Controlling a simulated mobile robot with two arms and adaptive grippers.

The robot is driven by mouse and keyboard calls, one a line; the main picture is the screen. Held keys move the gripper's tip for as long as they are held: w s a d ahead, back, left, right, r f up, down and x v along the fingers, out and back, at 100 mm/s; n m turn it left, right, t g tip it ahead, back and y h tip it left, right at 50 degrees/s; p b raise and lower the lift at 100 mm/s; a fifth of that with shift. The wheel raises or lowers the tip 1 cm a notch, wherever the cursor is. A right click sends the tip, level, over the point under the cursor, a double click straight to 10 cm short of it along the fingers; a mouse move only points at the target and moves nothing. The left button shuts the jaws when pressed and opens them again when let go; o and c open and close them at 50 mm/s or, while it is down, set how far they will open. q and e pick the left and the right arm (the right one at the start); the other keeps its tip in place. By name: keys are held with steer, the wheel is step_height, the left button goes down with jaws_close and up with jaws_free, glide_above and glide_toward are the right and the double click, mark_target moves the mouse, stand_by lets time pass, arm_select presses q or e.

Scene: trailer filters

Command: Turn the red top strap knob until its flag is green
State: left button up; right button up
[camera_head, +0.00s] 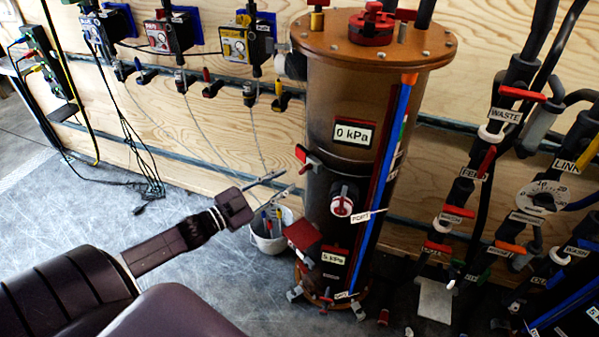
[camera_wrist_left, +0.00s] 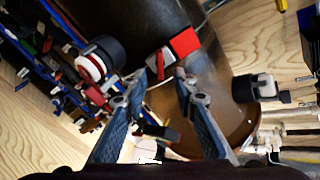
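The red top strap knob (camera_head: 300,154) is a small red piece with a dark mount on the left side of the tall brown tank (camera_head: 329,110). Its flag looks red; no green shows on it. My left gripper (camera_head: 286,180) is open and empty, just left of the tank and a little below the knob, apart from it in the head view. In the left wrist view my two fingers (camera_wrist_left: 159,83) are spread, with the tank behind them. A red square plate (camera_wrist_left: 186,42) shows beyond the fingertips; I cannot tell which strap it belongs to. My right gripper is out of view.
A larger red box (camera_head: 303,235) sits lower on the tank. A white port knob (camera_head: 341,205) faces forward. A white bucket (camera_head: 270,240) with tools stands below my left gripper. Valves and hoses (camera_head: 520,75) crowd the right. The floor at left (camera_head: 95,215) is mostly clear.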

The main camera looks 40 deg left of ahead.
mark_target(301, 172)
arm_select(q)
steer(key=shift+x, duration=3.3)
jaws_close()
